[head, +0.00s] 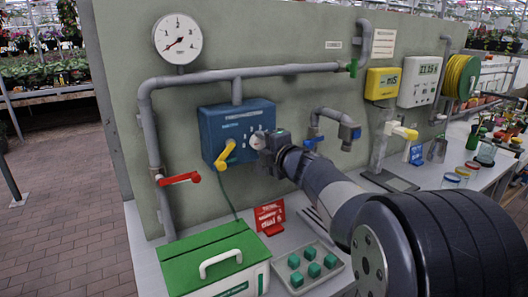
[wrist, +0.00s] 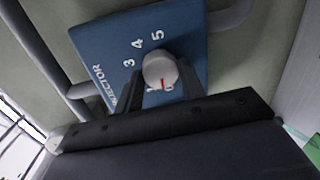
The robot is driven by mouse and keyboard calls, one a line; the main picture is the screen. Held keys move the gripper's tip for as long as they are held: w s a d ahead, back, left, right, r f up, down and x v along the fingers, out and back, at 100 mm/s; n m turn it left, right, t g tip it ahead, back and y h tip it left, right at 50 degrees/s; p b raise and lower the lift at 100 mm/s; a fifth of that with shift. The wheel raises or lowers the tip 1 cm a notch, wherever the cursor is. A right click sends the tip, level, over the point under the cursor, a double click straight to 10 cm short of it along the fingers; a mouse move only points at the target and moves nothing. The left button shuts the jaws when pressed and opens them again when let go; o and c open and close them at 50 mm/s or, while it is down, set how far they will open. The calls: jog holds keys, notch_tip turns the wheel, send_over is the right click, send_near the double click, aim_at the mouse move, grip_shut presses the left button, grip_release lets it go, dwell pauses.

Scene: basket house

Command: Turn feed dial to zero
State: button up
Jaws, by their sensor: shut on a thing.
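The feed dial (wrist: 160,68) is a round light-grey knob with a red pointer line, on the blue injector box (head: 236,122). In the wrist view its scale shows 3, 4 and 5 on the upper left, with 1 and 0 below. The red line points down between the 1 and the 0; part of the scale is hidden by a finger. The dial also shows at the gripper's tip in the head view (head: 256,140). My gripper (wrist: 160,82) is shut on the dial, one dark finger on either side.
A yellow lever (head: 225,154) sits on the box just left of the dial. A red-handled valve (head: 180,178) is further left, and a blue-handled tap (head: 314,142) is right of the box. Below are a green-lidded case (head: 212,250) and a tray with green cubes (head: 331,277).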

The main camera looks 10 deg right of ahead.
jog(key=shift+f+n+b, duration=0.1)
jog(key=shift+n+b, duration=0.6)
jog(key=shift+n, duration=0.4)
jog(key=shift+n+h, duration=0.3)
jog(key=o, duration=1)
jog(key=shift+s, duration=0.1)
jog(key=v, duration=1)
jog(key=shift+s+f, duration=0.1)
jog(key=shift+s, duration=0.2)
